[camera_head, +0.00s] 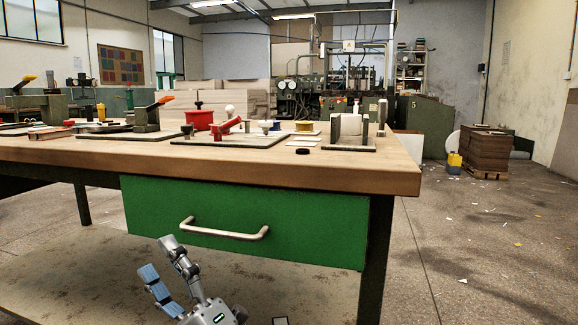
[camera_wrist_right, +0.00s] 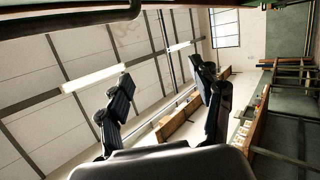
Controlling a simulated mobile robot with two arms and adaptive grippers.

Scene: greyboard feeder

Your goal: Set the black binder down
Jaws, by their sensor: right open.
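My right gripper (camera_head: 158,258) is in front of the workbench, below and left of the drawer handle, with its fingers pointing up. The fingers are apart and nothing shows between them. The right wrist view also shows this gripper (camera_wrist_right: 161,75) with its dark finger pads spread and a gap between them, against the ceiling. I cannot make out a black binder in either view. My left gripper is not in view.
The wooden workbench (camera_head: 330,178) carries clamps, a red cup (camera_head: 199,120), a small black disc (camera_head: 302,152) and several fixtures. Its green drawer (camera_head: 300,245) has a metal handle (camera_head: 222,231). Open floor (camera_head: 480,250) lies to the right, with a brown stack (camera_head: 485,152) farther back.

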